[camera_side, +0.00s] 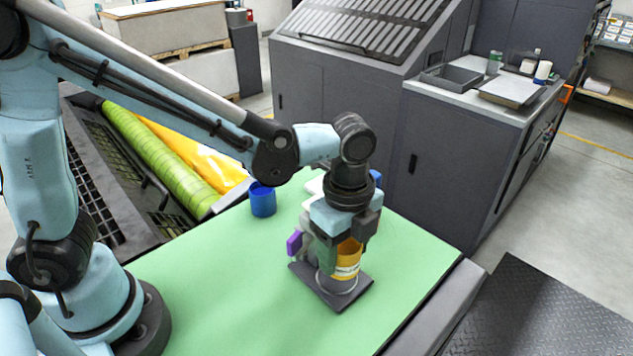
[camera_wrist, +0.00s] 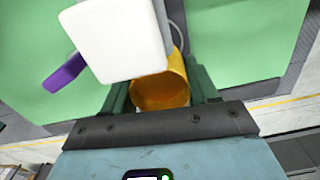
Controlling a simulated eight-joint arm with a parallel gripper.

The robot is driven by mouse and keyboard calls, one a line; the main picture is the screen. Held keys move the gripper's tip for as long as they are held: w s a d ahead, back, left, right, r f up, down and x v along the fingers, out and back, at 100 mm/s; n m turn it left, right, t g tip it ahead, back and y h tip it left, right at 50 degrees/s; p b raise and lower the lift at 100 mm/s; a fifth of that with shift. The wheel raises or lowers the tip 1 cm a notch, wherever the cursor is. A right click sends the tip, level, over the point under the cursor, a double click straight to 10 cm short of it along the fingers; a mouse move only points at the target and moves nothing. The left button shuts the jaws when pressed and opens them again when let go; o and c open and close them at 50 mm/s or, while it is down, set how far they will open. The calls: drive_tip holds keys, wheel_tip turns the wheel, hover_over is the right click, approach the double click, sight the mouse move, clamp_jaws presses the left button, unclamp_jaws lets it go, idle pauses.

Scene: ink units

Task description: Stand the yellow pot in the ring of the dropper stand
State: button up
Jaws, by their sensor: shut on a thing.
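The yellow pot (camera_side: 348,259) is upright between the fingers of my gripper (camera_side: 338,250), which is shut on it. In the wrist view the pot (camera_wrist: 163,92) shows its open mouth between the two green fingers. The dropper stand has a dark flat base (camera_side: 316,288) on the green mat, directly below the pot. A pale ring (camera_side: 340,287) shows around or just under the pot's lower end; I cannot tell how deep the pot sits in it. My fingers hide part of the pot and stand.
A blue cup (camera_side: 263,200) stands on the green mat (camera_side: 215,275) behind and left. A purple piece (camera_side: 294,242) is close left of my gripper; it also shows in the wrist view (camera_wrist: 65,73), beside a white block (camera_wrist: 117,38). Another blue thing (camera_side: 376,178) is partly hidden behind my wrist. The mat's front left is clear.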

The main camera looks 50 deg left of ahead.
sight(343, 264)
drive_tip(key=shift+f, duration=1.75)
drive_tip(key=shift+f, duration=0.15)
drive_tip(key=o, duration=1.5)
wheel_tip(343, 264, up, 12)
